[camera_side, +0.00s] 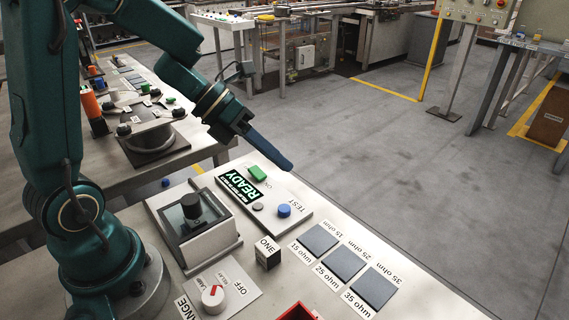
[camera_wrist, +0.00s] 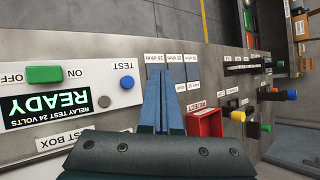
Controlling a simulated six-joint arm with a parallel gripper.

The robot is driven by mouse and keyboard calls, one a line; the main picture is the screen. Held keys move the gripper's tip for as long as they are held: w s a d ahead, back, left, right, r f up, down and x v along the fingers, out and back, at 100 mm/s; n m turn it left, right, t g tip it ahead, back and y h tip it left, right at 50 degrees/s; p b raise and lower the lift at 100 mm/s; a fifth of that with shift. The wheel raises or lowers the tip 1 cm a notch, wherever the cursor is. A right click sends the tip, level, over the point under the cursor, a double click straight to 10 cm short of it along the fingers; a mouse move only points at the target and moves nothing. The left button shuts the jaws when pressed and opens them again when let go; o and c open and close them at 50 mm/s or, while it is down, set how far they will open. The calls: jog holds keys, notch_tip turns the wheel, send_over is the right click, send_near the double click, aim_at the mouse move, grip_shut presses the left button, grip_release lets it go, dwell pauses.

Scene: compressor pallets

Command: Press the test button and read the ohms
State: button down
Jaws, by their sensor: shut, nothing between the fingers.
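The test box panel (camera_side: 235,212) carries a lit display (camera_side: 239,186) reading READY under a relay test 24 volts line. The blue TEST button (camera_side: 284,210) stands at its right end; it also shows in the wrist view (camera_wrist: 127,83). A green switch (camera_side: 257,173) marked ON sits farther back. My gripper (camera_side: 287,165) is shut and empty, its blue fingers above and behind the panel, apart from the button. In the wrist view my fingertips (camera_wrist: 160,76) appear right of the button. No ohm reading shows on the display.
Three dark pads labelled 15 ohm (camera_side: 318,238), 25 ohm (camera_side: 344,263) and 35 ohm (camera_side: 374,288) lie right of the panel. A fixture with a black part (camera_side: 191,206), a black block (camera_side: 268,253), a red-pointer dial (camera_side: 213,298) and a red tray (camera_wrist: 205,123) stand nearby.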

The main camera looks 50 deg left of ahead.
aim_at(278, 209)
jog(key=shift+f, duration=3.85)
jog(key=shift+f, duration=0.15)
jog(key=shift+f, duration=0.25)
jog(key=shift+f, duration=0.5)
jog(key=shift+r, duration=0.95)
jog(key=shift+r, duration=2.5)
